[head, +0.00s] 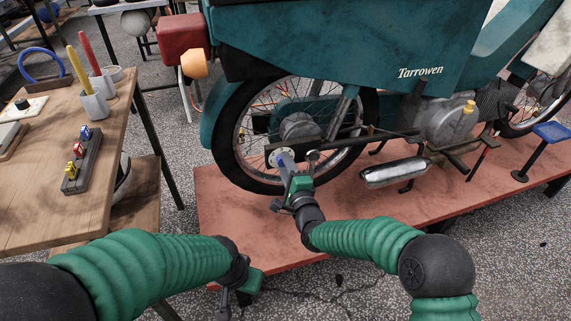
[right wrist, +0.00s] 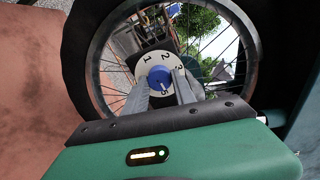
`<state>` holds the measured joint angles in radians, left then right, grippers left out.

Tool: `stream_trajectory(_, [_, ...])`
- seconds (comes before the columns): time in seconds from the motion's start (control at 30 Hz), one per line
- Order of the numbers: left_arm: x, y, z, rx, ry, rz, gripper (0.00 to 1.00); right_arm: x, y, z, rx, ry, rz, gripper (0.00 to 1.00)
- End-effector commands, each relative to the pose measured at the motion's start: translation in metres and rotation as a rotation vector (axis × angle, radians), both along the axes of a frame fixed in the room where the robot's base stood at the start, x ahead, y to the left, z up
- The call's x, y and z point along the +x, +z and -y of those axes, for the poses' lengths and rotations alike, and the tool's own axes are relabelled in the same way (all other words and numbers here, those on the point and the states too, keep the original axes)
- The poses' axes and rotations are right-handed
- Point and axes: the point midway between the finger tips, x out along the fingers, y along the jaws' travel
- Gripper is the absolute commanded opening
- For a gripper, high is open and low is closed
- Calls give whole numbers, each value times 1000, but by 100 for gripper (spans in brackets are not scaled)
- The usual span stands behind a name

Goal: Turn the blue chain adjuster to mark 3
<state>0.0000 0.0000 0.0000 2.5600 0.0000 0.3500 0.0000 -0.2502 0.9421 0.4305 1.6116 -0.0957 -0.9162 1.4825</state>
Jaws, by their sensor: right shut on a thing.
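The blue chain adjuster (right wrist: 159,77) is a round knob at the centre of a white dial (right wrist: 148,68) in the right wrist view. The numerals 1, 2 and 3 show along the dial's upper edge; the knob's exact setting is too small to read. In the head view the dial (head: 273,155) sits at the motorbike's rear wheel hub. My right gripper (head: 286,166) reaches it from below and is shut on the knob, one grey finger on each side. My left gripper (head: 243,290) hangs low at the front, away from the bike; its fingers are unclear.
The teal motorbike (head: 350,50) stands on a red platform (head: 400,215). Its exhaust (head: 393,171) lies right of my right gripper. A wooden bench (head: 40,215) at left carries a rack (head: 82,165) with small coloured pieces and cups (head: 95,104) with handled tools.

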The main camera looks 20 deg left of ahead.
Motion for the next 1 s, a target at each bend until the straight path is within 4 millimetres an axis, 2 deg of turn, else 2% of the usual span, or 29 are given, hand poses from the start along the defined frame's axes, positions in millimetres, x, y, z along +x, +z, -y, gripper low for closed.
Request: stream_trajectory(1.0, [0, 38, 0, 0, 0, 0, 36, -4, -6, -2, -804, 13, 526, 0])
